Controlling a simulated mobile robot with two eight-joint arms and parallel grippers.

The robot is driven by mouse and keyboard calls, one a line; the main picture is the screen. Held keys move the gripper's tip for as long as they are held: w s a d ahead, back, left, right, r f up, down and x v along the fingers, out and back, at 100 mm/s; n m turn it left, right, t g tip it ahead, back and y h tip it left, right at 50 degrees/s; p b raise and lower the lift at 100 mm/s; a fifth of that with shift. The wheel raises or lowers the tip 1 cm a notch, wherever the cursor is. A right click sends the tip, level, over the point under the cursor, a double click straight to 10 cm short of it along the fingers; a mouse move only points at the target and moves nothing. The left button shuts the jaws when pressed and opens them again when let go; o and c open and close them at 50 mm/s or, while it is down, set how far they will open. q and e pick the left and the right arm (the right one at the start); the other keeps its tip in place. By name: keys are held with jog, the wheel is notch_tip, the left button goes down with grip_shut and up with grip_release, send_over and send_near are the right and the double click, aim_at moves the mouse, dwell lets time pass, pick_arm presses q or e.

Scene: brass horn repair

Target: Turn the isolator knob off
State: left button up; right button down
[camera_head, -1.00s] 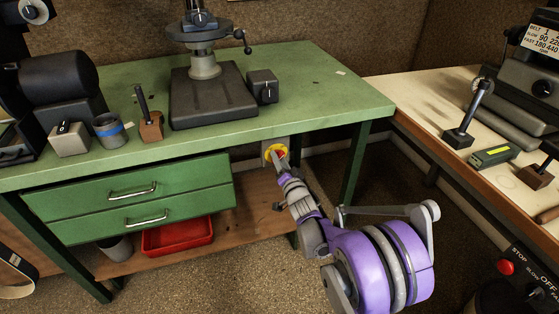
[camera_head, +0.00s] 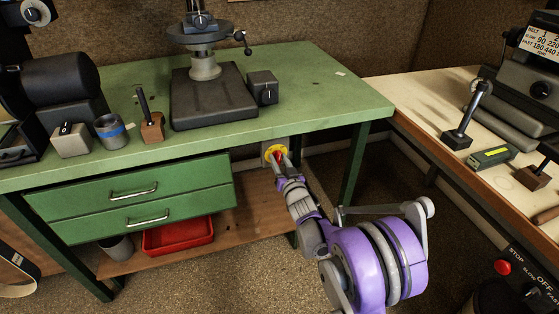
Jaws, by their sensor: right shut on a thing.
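The isolator knob (camera_head: 279,157) is red on a yellow round plate (camera_head: 268,149). The plate sits on a grey box (camera_head: 264,161) under the front edge of the green bench, right of the drawers. My right gripper (camera_head: 281,160) reaches up to it from below right and is shut on the red knob. The fingers hide part of the knob and plate, so the knob's exact angle is hard to read. My left gripper is out of view.
The green bench (camera_head: 315,88) overhangs the knob, with its drawers (camera_head: 140,192) at left and a leg (camera_head: 355,165) at right. A red tray (camera_head: 178,237) rests on the lower wooden shelf. A second workbench (camera_head: 420,100) stands at right.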

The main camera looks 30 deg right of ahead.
jog(key=n, duration=0.5)
jog(key=shift+n, duration=0.3)
jog(key=n, duration=0.5)
jog(key=shift+b, duration=0.3)
jog(key=c, duration=0.8)
grip_release()
jog(key=p+v, duration=0.1)
jog(key=v, duration=1)
jog(key=shift+a, duration=0.1)
